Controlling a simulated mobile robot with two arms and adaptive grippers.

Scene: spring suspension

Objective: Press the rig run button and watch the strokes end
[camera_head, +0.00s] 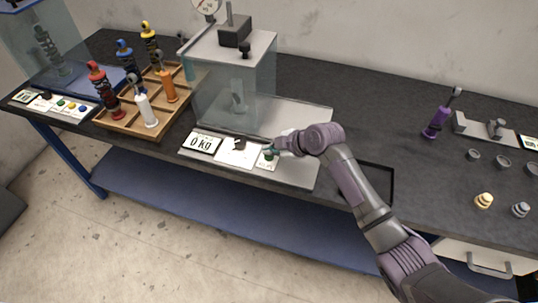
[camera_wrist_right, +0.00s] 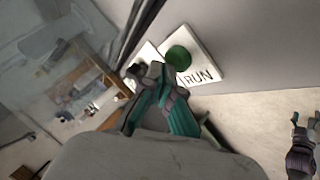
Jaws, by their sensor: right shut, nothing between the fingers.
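The green run button (camera_wrist_right: 178,57) sits on a white plate marked RUN (camera_wrist_right: 198,76) in the right wrist view. In the head view, this white plate (camera_head: 268,162) is at the right of the rig's front panel. My right gripper (camera_head: 273,150) is shut and empty, right over the plate. In the wrist view its fingertips (camera_wrist_right: 155,72) are beside the button; I cannot tell whether they touch it. The rig (camera_head: 235,80) has clear walls and a dark block on top. Its display (camera_head: 202,143) reads 0 kg. A dark gripper-like shape (camera_wrist_right: 300,145), possibly my left gripper, shows at the wrist view's right edge.
A wooden tray (camera_head: 135,122) with several coloured shock absorbers stands left of the rig. Another panel with coloured buttons (camera_head: 55,105) is at far left. A purple shock absorber (camera_head: 440,118) stands at right, near small cups and caps. The bench between is mostly clear.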

